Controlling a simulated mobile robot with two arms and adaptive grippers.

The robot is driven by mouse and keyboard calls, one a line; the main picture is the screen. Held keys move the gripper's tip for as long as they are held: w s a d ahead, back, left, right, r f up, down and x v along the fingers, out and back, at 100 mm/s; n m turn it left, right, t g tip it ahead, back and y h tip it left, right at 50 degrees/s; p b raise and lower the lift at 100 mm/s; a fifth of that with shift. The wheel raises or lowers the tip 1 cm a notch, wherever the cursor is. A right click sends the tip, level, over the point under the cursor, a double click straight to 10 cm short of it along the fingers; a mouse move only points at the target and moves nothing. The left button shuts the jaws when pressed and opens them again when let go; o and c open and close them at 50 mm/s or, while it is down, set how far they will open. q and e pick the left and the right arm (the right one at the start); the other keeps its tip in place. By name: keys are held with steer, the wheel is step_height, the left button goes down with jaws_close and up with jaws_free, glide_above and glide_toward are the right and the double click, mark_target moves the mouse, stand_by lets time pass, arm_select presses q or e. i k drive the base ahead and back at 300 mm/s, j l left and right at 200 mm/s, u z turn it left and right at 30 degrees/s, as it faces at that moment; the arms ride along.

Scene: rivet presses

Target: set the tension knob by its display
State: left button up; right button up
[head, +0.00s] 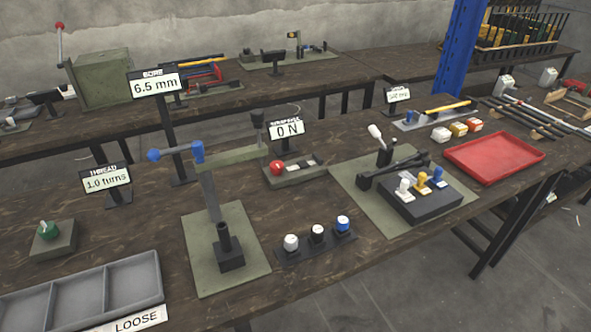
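A red knob (277,168) sits at the left end of a low green box (305,171) with pale keys beside it. Behind it a display (287,131) reads 0 N; its small heading is too blurred to read surely. A green knob (48,230) with a pale mark sits on a green block (54,241) at the left. A display headed THREAD (106,180) stands behind it and reads 1.0 turns. I cannot tell from a label which knob is the tension knob. Neither gripper is in view.
A press with a blue-ended lever (175,153) stands mid-table. A grey tray (80,292) marked LOOSE is at the front left, a red tray (493,158) at the right. A BORE display (156,84) reads 6.5 mm. Several coloured-topped pieces stand in front.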

mark_target(276, 167)
steer(key=i+l, duration=0.2)
steer(key=i+l+u, duration=0.1)
steer(key=l, duration=0.35)
steer(key=i+l, duration=0.25)
steer(key=i+l+u, duration=0.15)
steer(key=l, duration=0.25)
